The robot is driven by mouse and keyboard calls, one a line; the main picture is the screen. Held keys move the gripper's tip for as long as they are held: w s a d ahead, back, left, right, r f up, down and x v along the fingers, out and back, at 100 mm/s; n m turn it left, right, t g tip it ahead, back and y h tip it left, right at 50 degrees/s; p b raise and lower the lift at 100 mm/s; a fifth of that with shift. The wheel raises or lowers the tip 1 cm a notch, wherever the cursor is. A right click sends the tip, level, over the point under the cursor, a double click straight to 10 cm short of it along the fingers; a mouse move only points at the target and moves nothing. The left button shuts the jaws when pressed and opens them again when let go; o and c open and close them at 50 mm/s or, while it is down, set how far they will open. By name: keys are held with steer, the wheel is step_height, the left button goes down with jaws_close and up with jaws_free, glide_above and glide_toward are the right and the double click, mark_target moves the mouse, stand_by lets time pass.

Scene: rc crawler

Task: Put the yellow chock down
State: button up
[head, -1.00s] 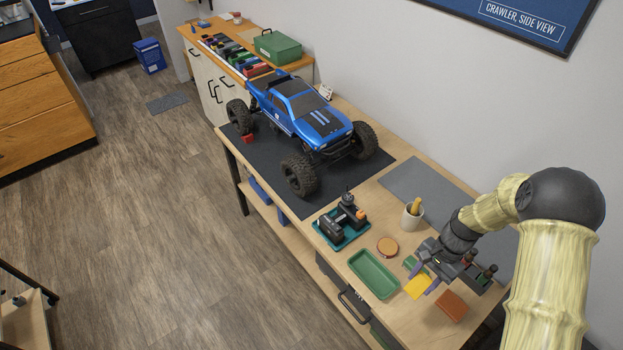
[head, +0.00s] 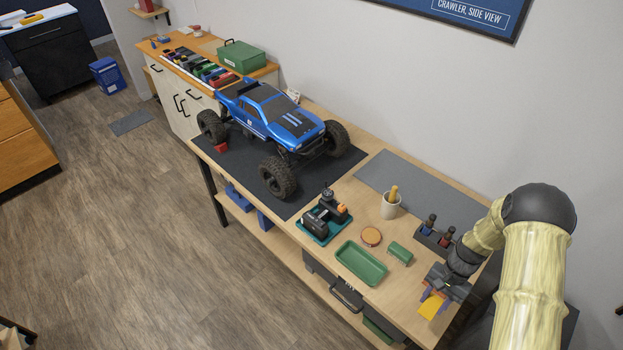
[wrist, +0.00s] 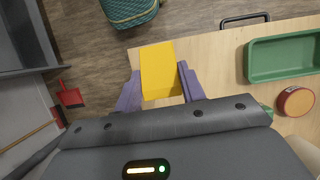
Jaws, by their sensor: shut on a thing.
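The yellow chock (head: 431,306) is at the near right end of the workbench in the head view. My gripper (head: 437,293) is shut on it. In the wrist view the yellow chock (wrist: 160,70) sits between the two purple fingers of my gripper (wrist: 160,84), and its far end overlaps the bench edge in the picture. I cannot tell whether its underside touches the bench top. A green chock (head: 400,254) lies on the bench to the upper left of my gripper, apart from it.
A green tray (head: 361,263), an orange-topped round tin (head: 371,236) and a dark holder (head: 434,239) stand nearby. A cup (head: 390,206) is farther back. The blue crawler (head: 279,119) stands on a dark mat. Bare bench lies between tray and gripper.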

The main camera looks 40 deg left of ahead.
steer(key=d+f+b, duration=1)
steer(key=d+f, duration=0.4)
steer(key=f, duration=0.4)
steer(key=shift+s+f+n, duration=0.3)
steer(key=shift+s+a, duration=0.1)
